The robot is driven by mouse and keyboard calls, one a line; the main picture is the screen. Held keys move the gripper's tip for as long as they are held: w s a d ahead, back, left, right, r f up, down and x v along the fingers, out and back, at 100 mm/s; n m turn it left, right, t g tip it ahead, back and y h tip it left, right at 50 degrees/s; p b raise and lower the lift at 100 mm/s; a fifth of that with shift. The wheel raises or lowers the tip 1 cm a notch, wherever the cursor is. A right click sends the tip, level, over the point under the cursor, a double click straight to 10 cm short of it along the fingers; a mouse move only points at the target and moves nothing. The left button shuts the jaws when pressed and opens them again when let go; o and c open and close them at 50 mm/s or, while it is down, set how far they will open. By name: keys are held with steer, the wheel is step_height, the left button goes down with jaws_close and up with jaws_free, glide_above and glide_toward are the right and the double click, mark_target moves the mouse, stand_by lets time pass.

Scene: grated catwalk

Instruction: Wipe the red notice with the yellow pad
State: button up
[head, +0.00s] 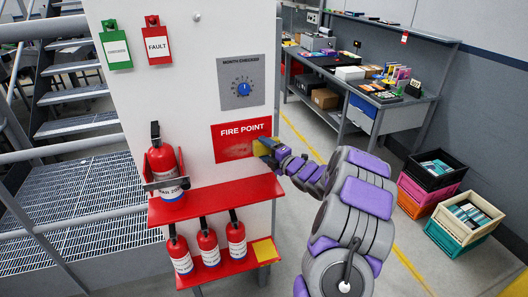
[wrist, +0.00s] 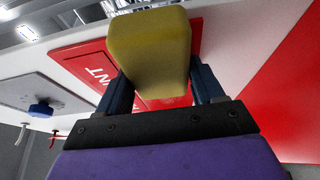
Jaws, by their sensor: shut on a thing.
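The red notice (head: 241,138) reading "FIRE POINT" is fixed on the white panel, with a greyish smudge on its lower part. It also shows in the wrist view (wrist: 97,72), partly hidden behind the pad. The yellow pad (wrist: 150,45) is held between the two fingers of my gripper (wrist: 165,88). In the head view the pad (head: 262,147) is at the right edge of the notice, with my gripper (head: 268,147) just right of it. I cannot tell whether the pad touches the notice.
A red shelf (head: 215,198) juts out below the notice, with a fire extinguisher (head: 166,165) on it and several smaller ones beneath. A dial plate (head: 241,82) is above the notice. A workbench (head: 365,85) and stacked crates (head: 465,218) stand at the right.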

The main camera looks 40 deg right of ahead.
mark_target(217, 153)
steer(key=shift+w+a+f+b, duration=0.1)
steer(key=shift+w+a+b, duration=0.1)
steer(key=shift+a+b, duration=0.5)
steer(key=shift+w+a+f+b, duration=0.1)
steer(key=shift+w+a+b, duration=0.1)
steer(key=shift+a+b, duration=0.45)
steer(key=shift+w+a+r+b, duration=0.1)
steer(key=shift+w+a+b, duration=0.15)
steer(key=shift+a+b, duration=0.6)
steer(key=shift+w+a+r+b, duration=0.1)
steer(key=shift+w+a+b, duration=0.15)
steer(key=shift+a+b, duration=0.5)
steer(key=shift+w+a+r+b, duration=0.1)
steer(key=shift+w+a+b, duration=0.15)
steer(key=shift+a+b, duration=0.6)
steer(key=shift+w+a+f+b, duration=0.1)
steer(key=shift+w+a+b, duration=0.05)
steer(key=shift+a+b, duration=0.3)
steer(key=shift+w+a+f+b, duration=0.1)
steer(key=shift+a+b, duration=0.25)
steer(key=shift+a, duration=0.1)
steer(key=shift+w+a+r+b, duration=0.15)
steer(key=shift+a+b, duration=0.15)
steer(key=shift+a, duration=0.25)
steer(key=shift+w+a+b, duration=0.15)
steer(key=shift+a+b, duration=0.15)
steer(key=shift+a, duration=0.2)
